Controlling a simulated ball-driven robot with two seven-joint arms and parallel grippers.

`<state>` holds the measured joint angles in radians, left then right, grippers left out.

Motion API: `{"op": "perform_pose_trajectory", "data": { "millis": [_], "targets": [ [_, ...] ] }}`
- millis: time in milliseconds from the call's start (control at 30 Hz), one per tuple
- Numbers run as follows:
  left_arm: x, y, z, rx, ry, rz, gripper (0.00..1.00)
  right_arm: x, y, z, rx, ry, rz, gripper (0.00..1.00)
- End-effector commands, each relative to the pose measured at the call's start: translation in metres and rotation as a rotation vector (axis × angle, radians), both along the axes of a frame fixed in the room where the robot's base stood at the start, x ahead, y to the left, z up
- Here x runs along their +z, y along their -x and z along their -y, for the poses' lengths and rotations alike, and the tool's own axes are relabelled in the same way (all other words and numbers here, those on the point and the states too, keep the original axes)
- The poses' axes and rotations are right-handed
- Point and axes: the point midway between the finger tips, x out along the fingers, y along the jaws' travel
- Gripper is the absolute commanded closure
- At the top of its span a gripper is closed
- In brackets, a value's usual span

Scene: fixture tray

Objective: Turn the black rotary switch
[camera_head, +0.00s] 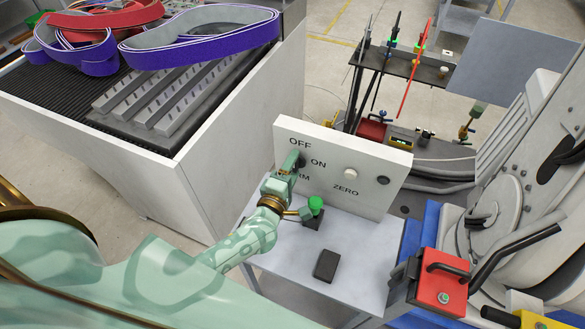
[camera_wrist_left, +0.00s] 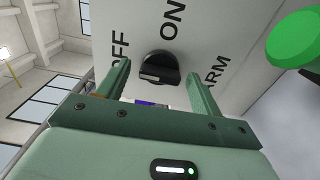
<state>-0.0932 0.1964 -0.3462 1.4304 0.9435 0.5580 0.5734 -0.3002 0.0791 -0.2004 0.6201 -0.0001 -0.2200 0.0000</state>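The black rotary switch (camera_wrist_left: 160,68) is a round knob with a raised grip on the white panel (camera_head: 345,205). OFF, ON and ARM are printed around it. In the head view the switch (camera_head: 301,160) shows partly behind my left gripper (camera_head: 294,163). In the left wrist view my left gripper (camera_wrist_left: 156,66) is open, with one finger on each side of the switch. I see no clear contact between fingers and knob. Exactly which label the knob points to is hard to tell. My right gripper is not in view.
A green knob (camera_head: 315,204) stands close beside my left wrist. The panel also carries a white button (camera_head: 350,174) near ZERO. A black block (camera_head: 327,265) lies on the grey table (camera_head: 352,245). A red box (camera_head: 440,287) with a handle is at right.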

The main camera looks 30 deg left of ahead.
Motion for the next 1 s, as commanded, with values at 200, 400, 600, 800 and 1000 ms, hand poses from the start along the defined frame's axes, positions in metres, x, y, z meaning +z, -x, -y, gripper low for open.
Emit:
{"op": "perform_pose_trajectory", "data": {
  "millis": [200,400,600,800,1000],
  "targets": [
    [0.000,0.003,0.001,-0.001,-0.001,-0.001,0.35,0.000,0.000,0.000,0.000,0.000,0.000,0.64],
    [-0.001,0.034,0.002,-0.001,-0.001,-0.003,0.35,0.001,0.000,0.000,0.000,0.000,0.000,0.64],
    [-0.002,0.090,0.005,-0.002,0.000,-0.004,0.35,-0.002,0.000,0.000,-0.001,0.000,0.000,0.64],
    [-0.002,0.137,0.008,-0.001,-0.001,-0.003,0.35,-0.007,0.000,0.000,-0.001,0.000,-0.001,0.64],
    [-0.001,0.160,0.009,-0.001,-0.001,-0.002,0.35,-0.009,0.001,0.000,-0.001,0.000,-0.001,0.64]
  ]
}}
